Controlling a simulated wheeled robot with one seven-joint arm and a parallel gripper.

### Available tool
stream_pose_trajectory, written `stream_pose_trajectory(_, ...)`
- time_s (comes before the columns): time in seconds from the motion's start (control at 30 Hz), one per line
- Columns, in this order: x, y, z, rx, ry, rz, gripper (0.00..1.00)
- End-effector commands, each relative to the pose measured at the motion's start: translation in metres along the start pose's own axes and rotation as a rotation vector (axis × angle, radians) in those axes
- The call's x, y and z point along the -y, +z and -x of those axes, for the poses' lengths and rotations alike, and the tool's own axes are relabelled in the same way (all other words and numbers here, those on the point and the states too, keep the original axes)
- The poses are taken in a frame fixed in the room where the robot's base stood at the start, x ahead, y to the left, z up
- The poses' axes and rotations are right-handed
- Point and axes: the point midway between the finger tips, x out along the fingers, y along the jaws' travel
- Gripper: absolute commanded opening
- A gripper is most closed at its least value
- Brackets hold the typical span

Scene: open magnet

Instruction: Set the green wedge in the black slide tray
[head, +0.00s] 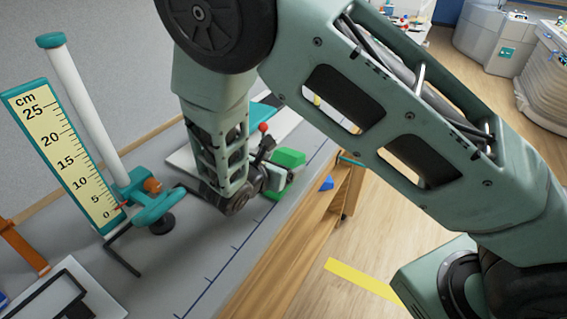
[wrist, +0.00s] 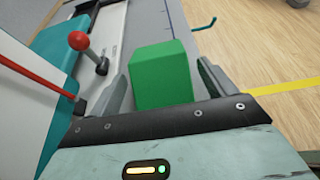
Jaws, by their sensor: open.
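The green wedge (wrist: 162,76) stands on the grey bench between my two open fingers in the wrist view. It looks like a block from here, and any slope is hard to make out. In the head view the green wedge (head: 288,157) shows just beyond my gripper (head: 273,178), partly hidden by it. My gripper is open around the wedge, and I cannot tell whether a finger touches it. A black frame on a pale plate (head: 72,297) lies at the lower left of the head view, cut off by the edge. I cannot tell whether it is the black slide tray.
A teal stand with a white tube (head: 85,105) and a cm scale (head: 65,155) stands left of my arm. A lever with a red knob (wrist: 79,41) rises close to my left finger. A blue piece (head: 327,184) sits near the wooden bench edge (head: 290,250).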

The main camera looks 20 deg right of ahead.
Motion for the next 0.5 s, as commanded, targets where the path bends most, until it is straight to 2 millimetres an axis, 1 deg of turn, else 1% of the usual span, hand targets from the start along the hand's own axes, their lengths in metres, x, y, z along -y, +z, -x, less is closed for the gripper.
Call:
stream_pose_trajectory(0.03,-0.001,-0.003,0.011,-0.003,0.005,-0.002,0.83)
stream_pose_trajectory(0.3,-0.001,-0.002,0.068,-0.002,0.005,-0.002,0.83)
stream_pose_trajectory(0.4,0.000,-0.002,0.084,-0.002,0.003,-0.001,0.83)
stream_pose_trajectory(0.5,-0.001,-0.001,0.096,-0.002,0.003,-0.002,0.83)
